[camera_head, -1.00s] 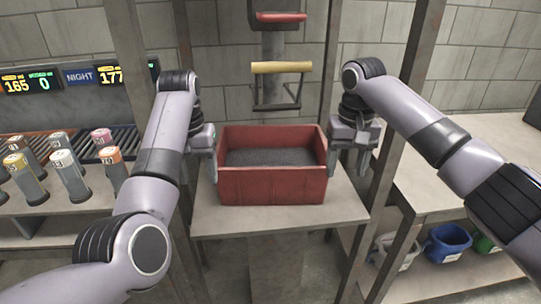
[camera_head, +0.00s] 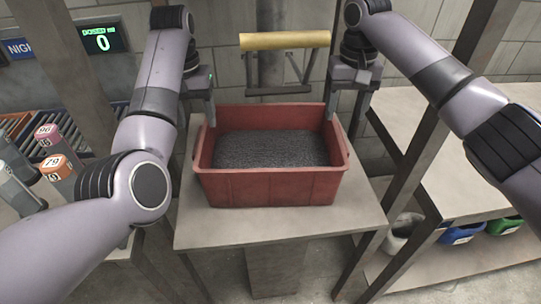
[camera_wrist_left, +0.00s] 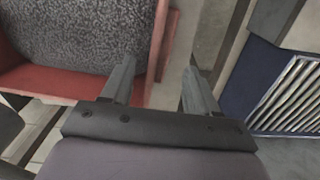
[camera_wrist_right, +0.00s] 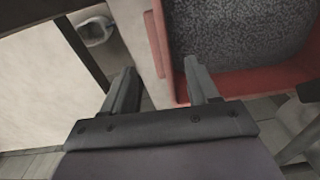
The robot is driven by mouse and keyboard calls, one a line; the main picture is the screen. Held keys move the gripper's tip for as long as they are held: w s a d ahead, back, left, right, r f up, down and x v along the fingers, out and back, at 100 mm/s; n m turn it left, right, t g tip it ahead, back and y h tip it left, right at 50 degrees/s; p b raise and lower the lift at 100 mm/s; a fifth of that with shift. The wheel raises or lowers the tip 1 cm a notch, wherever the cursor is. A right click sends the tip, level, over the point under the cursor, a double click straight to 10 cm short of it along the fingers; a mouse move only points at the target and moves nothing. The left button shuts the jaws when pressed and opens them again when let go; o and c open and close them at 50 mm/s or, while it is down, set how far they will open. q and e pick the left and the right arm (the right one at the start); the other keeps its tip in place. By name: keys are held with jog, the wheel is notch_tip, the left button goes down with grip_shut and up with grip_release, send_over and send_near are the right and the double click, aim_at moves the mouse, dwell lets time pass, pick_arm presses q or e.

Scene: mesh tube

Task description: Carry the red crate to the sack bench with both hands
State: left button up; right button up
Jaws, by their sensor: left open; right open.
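The red crate (camera_head: 270,188), filled with dark grey granular stuff (camera_head: 270,149), stands upright on a small grey table (camera_head: 290,225). My left gripper (camera_head: 211,112) is open at the crate's left side wall, towards its far end. In the left wrist view its fingers (camera_wrist_left: 160,68) lie either side of the line of that wall (camera_wrist_left: 158,45). My right gripper (camera_head: 345,103) is open at the right side wall. Its fingers (camera_wrist_right: 159,66) likewise lie either side of the wall line (camera_wrist_right: 161,45). Whether any finger touches the crate, I cannot tell. I cannot identify the sack bench for certain.
A yellow bar on a dark frame (camera_head: 285,41) hangs behind the crate. Grey posts (camera_head: 440,120) stand at right, beside a bench (camera_head: 480,180) with bins (camera_head: 462,233) below. Labelled canisters (camera_head: 58,168) stand on the left. The table's front strip is clear.

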aim_at(201, 136)
pick_arm(q)
jog(key=shift+f, duration=3.6)
pick_arm(e)
jog(key=shift+f, duration=3.6)
pick_arm(q)
grip_shut()
pick_arm(e)
grip_shut()
pick_arm(q)
jog(key=shift+w, duration=0.1)
pick_arm(e)
jog(key=shift+w+d+r, duration=0.1)
pick_arm(q)
jog(key=shift+w+r, duration=0.15)
jog(key=shift+r, duration=0.1)
pick_arm(e)
jog(key=shift+w+r, duration=0.15)
jog(key=shift+r, duration=0.05)
